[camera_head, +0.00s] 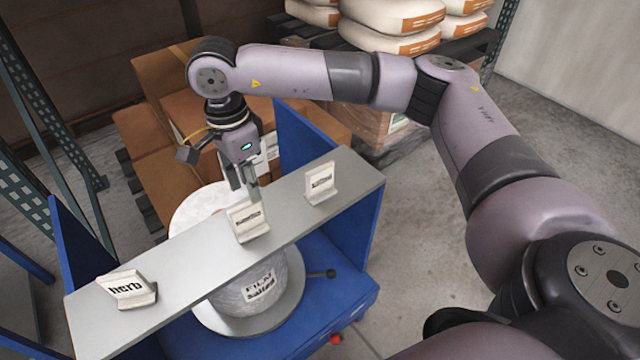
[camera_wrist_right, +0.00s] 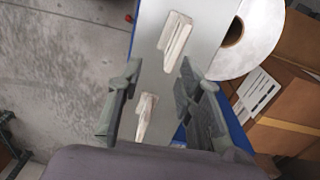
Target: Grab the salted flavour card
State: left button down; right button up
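The salted flavour card (camera_head: 321,183) is the small white card at the right end of the grey shelf (camera_head: 190,262); its small print seems to read "salted". A middle card (camera_head: 248,221) has print too small to read surely, and a herb card (camera_head: 128,288) stands at the left. My right gripper (camera_head: 246,190) is open and empty, pointing down just above and behind the middle card. In the wrist view the open fingers (camera_wrist_right: 160,70) have one card (camera_wrist_right: 174,38) beyond their tips and another (camera_wrist_right: 146,115) lower between them. My left gripper is not in view.
A white film roll (camera_head: 252,294) labelled "FILM salted" stands under the shelf on a blue stand (camera_head: 340,280). Blue panels (camera_head: 75,240) flank the shelf. Brown boxes (camera_head: 160,125) and stacked sacks (camera_head: 390,15) are behind. Bare shelf lies between the herb and middle cards.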

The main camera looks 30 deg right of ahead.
aim_at(316, 169)
jog(key=w+d+r+m+h, duration=0.15)
jog(key=d+r+h, duration=0.3)
jog(key=d, duration=0.65)
jog(key=x, duration=0.7)
jog(key=w+x, duration=0.1)
jog(key=x, duration=0.2)
jog(key=shift+d+f, duration=0.3)
jog(key=shift+f, duration=0.05)
jog(key=p+x, duration=0.2)
jog(key=x, duration=0.2)
jog(key=shift+d+f, duration=0.2)
jog(key=shift+f, duration=0.1)
jog(key=shift+d+f, duration=0.1)
jog(key=shift+f, duration=0.15)
jog(key=shift+c, duration=0.3)
grip_shut()
